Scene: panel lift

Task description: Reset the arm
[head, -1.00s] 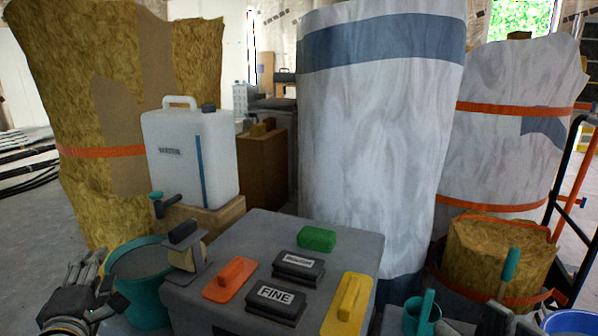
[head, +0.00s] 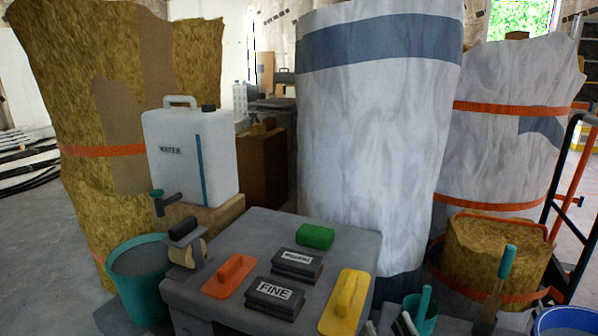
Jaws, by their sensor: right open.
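My right gripper (head: 392,324) shows only at the bottom edge, just left of a teal scoop (head: 420,312). Its finger parts are cut off by the frame, and it is open with nothing seen between the fingers. My left gripper is out of view. A grey box (head: 225,270) stands left of the right gripper. On its top lie an orange float (head: 230,276), a yellow float (head: 345,301), a green block (head: 315,236), a block marked FINE (head: 274,297) and another labelled dark block (head: 297,263).
A teal bucket (head: 142,285) stands left of the box. A white water container (head: 190,155) sits behind it on a wooden block. Large wrapped rolls (head: 375,160) stand behind. A teal-handled tool (head: 506,262) and a blue bucket (head: 567,322) are at the right.

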